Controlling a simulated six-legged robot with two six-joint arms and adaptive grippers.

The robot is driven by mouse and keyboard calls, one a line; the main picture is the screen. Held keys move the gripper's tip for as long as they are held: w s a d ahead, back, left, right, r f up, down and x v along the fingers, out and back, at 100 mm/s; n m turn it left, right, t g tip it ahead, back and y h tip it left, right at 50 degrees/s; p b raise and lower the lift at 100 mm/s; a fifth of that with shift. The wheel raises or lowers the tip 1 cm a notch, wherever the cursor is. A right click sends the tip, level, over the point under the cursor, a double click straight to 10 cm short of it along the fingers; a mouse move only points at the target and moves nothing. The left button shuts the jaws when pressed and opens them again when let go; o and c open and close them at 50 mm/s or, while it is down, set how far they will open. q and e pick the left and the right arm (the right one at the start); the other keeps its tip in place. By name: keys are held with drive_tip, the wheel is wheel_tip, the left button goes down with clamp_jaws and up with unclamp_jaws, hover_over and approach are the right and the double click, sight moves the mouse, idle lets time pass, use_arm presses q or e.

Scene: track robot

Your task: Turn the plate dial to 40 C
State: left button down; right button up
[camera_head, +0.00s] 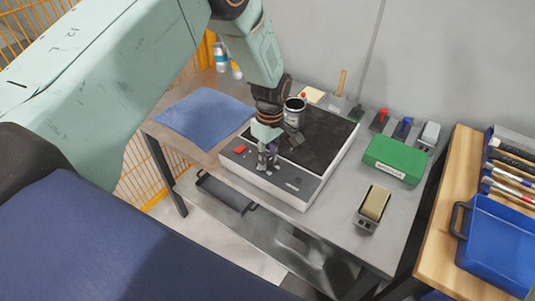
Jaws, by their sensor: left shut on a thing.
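The hot plate (328,150) stands on the grey table, with a black top, white sides and a dark sloping front panel. A red switch (240,149) is at the panel's left, and small light markings show at its right. My left gripper (266,167) points down at the middle of the panel, shut on the dial there. The fingers hide most of the dial, so its pointer and setting cannot be read. A metal beaker (295,111) stands at the back of the plate, partly behind my gripper. My right gripper is not in view.
A blue cloth (203,117) lies left of the plate. A green box (394,158) and a tan block in a grey holder (374,204) are at the right. A blue bin (497,240) sits on a wooden bench at far right. The table's front edge is close.

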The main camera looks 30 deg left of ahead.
sight(271, 160)
use_arm(q)
drive_tip(key=m+p, duration=0.1)
drive_tip(key=m, duration=0.4)
drive_tip(key=shift+d+m, duration=0.1)
drive_tip(key=shift+m, duration=0.2)
drive_tip(key=shift+m+p, duration=0.3)
drive_tip(key=shift+m, duration=1.9)
drive_tip(key=c, duration=1)
unclamp_jaws()
drive_tip(key=r, duration=1.2)
drive_tip(key=shift+w+d, duration=0.1)
drive_tip(key=shift+d, duration=0.25)
